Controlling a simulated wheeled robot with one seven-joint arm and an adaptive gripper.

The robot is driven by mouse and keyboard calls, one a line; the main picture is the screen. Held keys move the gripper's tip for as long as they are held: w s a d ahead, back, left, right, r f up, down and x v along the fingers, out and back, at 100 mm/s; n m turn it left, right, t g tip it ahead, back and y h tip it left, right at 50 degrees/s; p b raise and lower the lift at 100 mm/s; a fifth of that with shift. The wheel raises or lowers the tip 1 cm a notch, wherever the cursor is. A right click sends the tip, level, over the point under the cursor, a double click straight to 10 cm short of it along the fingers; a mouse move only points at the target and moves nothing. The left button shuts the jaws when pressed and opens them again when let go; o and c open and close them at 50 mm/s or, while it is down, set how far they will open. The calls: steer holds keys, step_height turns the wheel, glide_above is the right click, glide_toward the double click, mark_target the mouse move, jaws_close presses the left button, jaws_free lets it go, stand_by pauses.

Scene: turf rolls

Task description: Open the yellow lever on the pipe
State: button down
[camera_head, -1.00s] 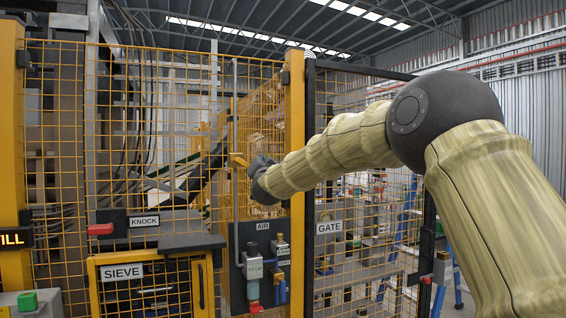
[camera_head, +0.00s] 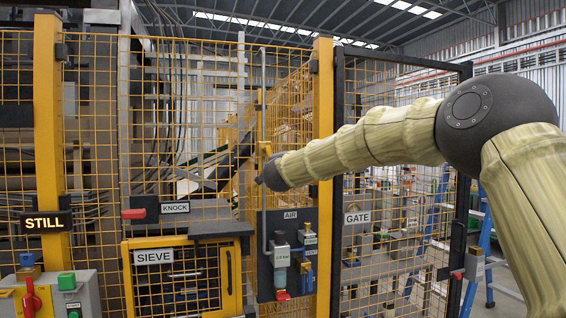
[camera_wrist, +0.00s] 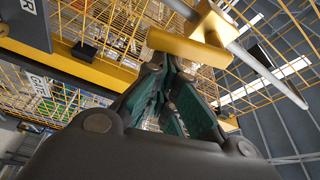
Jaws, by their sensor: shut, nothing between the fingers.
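The yellow lever (camera_head: 264,149) is on a thin grey upright pipe (camera_head: 263,212) in front of the mesh fence. In the wrist view the lever (camera_wrist: 188,47) is a broad yellow bar just beyond my fingertips, with the grey pipe (camera_wrist: 240,52) slanting past its right end. My gripper (camera_head: 260,180) is just below the lever in the head view, partly overlapping the pipe. In the wrist view my gripper (camera_wrist: 174,72) has its green-lined fingers shut and empty, tips close to the bar. I cannot tell whether they touch it.
A yellow post (camera_head: 322,120) and the dark-framed GATE panel (camera_head: 357,217) stand right of the pipe. The AIR panel (camera_head: 268,290), with valves and tubes, is below. The SIEVE door (camera_head: 153,257) and KNOCK box (camera_head: 152,209) are lower left.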

steer(key=s+d+b, duration=0.3)
steer(key=s, duration=0.5)
steer(key=shift+s+d+b, duration=0.2)
steer(key=shift+s+b, duration=0.2)
steer(key=shift+r, duration=0.1)
stand_by(0.4)
